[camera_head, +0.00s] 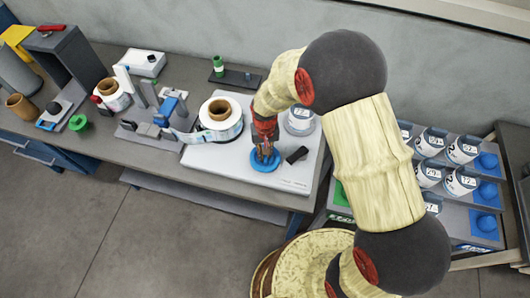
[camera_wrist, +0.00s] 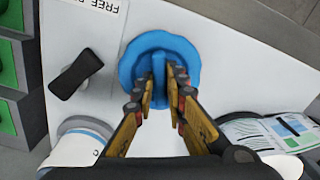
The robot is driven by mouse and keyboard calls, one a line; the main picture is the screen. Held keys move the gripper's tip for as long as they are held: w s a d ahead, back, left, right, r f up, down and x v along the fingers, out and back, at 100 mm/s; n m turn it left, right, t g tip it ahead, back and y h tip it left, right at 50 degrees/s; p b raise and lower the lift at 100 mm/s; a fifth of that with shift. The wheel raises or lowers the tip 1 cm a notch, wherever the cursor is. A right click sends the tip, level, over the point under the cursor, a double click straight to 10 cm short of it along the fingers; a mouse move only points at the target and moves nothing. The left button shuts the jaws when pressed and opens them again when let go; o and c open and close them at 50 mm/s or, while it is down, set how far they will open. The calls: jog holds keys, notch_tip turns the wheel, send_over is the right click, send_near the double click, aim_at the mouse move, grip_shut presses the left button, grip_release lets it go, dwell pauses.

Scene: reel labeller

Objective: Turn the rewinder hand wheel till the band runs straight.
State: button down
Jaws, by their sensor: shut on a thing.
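The rewinder hand wheel is a round blue disc (camera_head: 268,167) on the light base plate, with a raised bar across its middle. In the wrist view the blue hand wheel (camera_wrist: 190,50) is straight ahead, its bar between my fingers. My gripper (camera_head: 264,152) comes down from above and is shut on that bar; its fingers also show in the wrist view (camera_wrist: 160,90). The printed band (camera_head: 186,137) runs left from the large label reel (camera_head: 221,130) to the grey and blue guide unit (camera_head: 160,108). I cannot tell whether the band runs straight.
A black lever (camera_head: 297,155) lies on the plate close right of the wheel; it shows in the wrist view (camera_wrist: 76,74). A white labelled reel (camera_head: 300,121) stands behind it. Smaller items crowd the bench's left.

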jog(key=c, duration=1.8)
grip_release()
notch_tip(320, 180, up, 12)
